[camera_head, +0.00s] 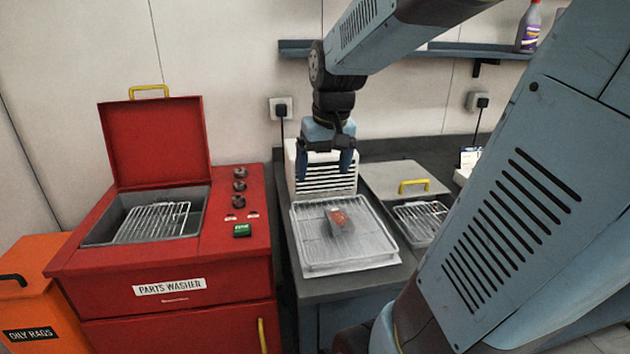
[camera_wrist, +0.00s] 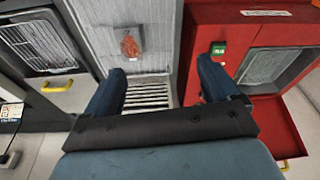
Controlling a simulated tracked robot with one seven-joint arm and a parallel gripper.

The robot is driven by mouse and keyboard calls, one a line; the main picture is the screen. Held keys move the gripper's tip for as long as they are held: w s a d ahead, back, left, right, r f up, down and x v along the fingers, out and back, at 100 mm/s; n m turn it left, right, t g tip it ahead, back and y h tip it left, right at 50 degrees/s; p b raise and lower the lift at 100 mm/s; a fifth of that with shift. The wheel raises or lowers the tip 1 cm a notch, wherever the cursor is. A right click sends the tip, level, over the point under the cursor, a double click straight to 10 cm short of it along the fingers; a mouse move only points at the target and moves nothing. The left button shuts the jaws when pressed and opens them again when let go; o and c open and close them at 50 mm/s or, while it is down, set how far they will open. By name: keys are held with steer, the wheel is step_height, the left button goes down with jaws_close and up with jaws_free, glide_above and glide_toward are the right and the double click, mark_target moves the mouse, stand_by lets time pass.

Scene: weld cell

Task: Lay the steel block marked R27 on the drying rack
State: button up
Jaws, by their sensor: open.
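A small grey block with a red patch (camera_head: 341,220) lies on the wire drying rack (camera_head: 372,246), near its middle. Any R27 mark is too small to read. In the wrist view the block (camera_wrist: 130,46) rests on the rack (camera_wrist: 94,22), beyond and left of the space between my fingers. My gripper (camera_head: 325,174) points down, open and empty, above the back of the rack, in front of the white slatted unit (camera_head: 325,168). Both fingers of my gripper (camera_wrist: 160,84) show spread apart in the wrist view, clear of the block.
The red parts washer (camera_head: 172,262) stands left with its lid raised and a wire basket (camera_head: 153,222) inside. Right of the rack is a basin with another wire basket (camera_head: 420,220) and a yellow-handled grey lid (camera_head: 396,178). An orange oily rags bin (camera_head: 52,305) is far left.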

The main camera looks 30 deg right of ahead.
steer(key=s+a+r+n+t, duration=0.1)
steer(key=s+a+r+t, duration=0.1)
steer(key=s+a, duration=0.5)
steer(key=s, duration=0.3)
steer(key=shift+a+r+n+t, duration=0.15)
steer(key=shift+r+n+t, duration=0.15)
steer(key=shift+r+t, duration=0.1)
